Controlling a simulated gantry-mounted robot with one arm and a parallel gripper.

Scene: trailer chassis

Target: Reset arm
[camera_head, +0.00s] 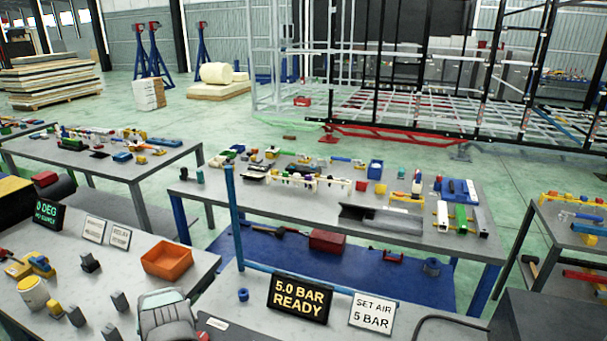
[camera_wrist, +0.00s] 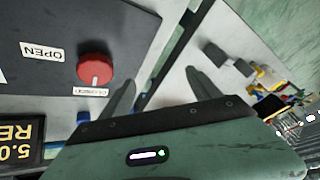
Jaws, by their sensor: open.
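In the wrist view my gripper (camera_wrist: 160,80) has its two dark fingers spread apart with nothing between them. It is above the bench, to the right of a red round knob (camera_wrist: 95,68) and apart from it in the picture. The knob sits on a dark panel (camera_wrist: 40,25) with labels reading OPEN and CLOSED. In the head view a grey-green part of my arm (camera_head: 165,318) shows at the bottom edge; the fingers cannot be made out there.
On the near bench stand a sign reading 5.0 BAR READY (camera_head: 299,298), a SET AIR 5 BAR card (camera_head: 372,314), an orange bin (camera_head: 167,260) and several dark blocks. A blue post (camera_head: 234,215) rises behind. A cluttered table (camera_head: 215,195) and a trailer frame (camera_head: 400,105) are farther back.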

